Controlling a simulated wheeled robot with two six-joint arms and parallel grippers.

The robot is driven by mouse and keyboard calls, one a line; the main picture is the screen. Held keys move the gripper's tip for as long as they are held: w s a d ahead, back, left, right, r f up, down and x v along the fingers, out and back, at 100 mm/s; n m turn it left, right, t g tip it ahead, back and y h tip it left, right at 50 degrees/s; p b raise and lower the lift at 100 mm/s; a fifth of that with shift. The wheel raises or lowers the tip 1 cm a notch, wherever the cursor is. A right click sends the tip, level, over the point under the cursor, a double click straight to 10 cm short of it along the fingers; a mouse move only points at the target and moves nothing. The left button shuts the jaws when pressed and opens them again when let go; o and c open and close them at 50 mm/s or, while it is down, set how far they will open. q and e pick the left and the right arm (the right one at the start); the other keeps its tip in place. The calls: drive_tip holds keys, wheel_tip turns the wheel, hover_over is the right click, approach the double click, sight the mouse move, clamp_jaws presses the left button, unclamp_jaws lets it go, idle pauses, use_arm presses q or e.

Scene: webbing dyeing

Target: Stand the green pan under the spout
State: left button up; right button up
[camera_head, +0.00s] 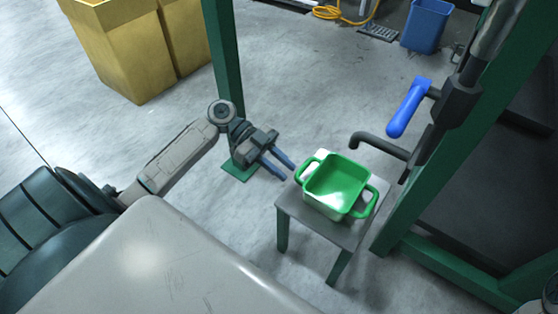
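The green pan (335,187) is a square, open, empty-looking pan with two side handles. It stands upright on a small grey stool (296,208). The dark spout (382,146) comes from the pipework at the right, and its bent end shows just beyond the pan's far rim. I cannot tell its height over the pan. My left gripper (289,172) is left of the pan, near the stool's far left corner. Its two fingers are apart with nothing between them, and they point toward the pan's left handle without visibly touching it. My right gripper is not in view.
A blue valve lever (409,107) sits above the spout. Green frame posts (225,70) stand at left and right of the stool. Yellow bins (130,50) and a blue bin (426,25) stand farther back. The floor between is clear.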

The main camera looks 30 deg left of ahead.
use_arm(q)
drive_tip(key=shift+a+r, duration=0.1)
drive_tip(key=shift+a, duration=0.2)
